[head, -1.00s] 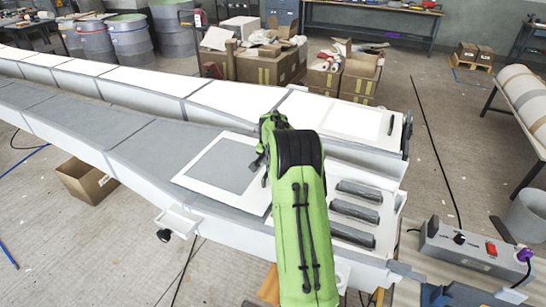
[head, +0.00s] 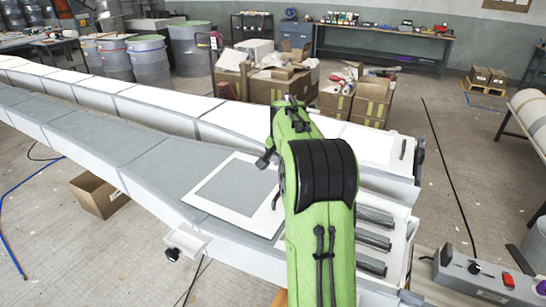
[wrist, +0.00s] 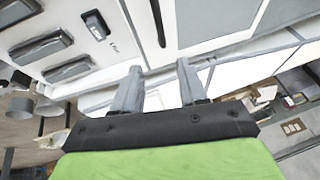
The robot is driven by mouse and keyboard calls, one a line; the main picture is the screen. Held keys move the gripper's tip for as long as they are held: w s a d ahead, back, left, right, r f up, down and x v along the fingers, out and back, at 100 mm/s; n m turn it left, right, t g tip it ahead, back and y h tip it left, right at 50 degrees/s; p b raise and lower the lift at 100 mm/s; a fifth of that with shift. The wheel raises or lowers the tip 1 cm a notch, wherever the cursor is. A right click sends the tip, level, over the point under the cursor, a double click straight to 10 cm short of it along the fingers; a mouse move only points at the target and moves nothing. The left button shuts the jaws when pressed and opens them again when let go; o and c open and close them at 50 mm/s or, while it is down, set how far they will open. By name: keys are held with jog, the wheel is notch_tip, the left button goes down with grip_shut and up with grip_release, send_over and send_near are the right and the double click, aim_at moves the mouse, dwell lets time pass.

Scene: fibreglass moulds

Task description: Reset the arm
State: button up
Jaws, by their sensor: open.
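My gripper (wrist: 157,82) shows in the wrist view with its two grey fingers apart and nothing between them. In that view the fingers point toward the long white mould, with open space around them. In the head view my green arm rises over the near end of the mould (head: 150,138). The gripper cannot be made out clearly there. My arm hides part of the mould's end.
A white frame with a grey panel (head: 228,196) lies on the mould, left of my arm. Dark grey bars (head: 374,241) sit in a white tray at right. A control box (head: 490,277) stands at lower right.

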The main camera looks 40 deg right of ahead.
jog(key=s+a+r+n+t+y, duration=0.1)
jog(key=s+a+r+n, duration=0.25)
jog(key=a, duration=0.55)
jog(key=s+a+r+n, duration=0.3)
jog(key=s+a+r, duration=0.15)
jog(key=a, duration=0.55)
jog(key=s+a+f+n+y, duration=0.1)
jog(key=s+a+f+n, duration=0.1)
jog(key=s+a, duration=0.3)
jog(key=s+a+f+n+y, duration=0.1)
jog(key=s+a+f+n, duration=0.2)
jog(key=s, duration=1)
jog(key=a+n, duration=0.2)
jog(key=a, duration=0.1)
jog(key=shift+s+a+f+t, duration=0.15)
jog(key=shift+a+f+t, duration=0.1)
jog(key=shift+t, duration=0.15)
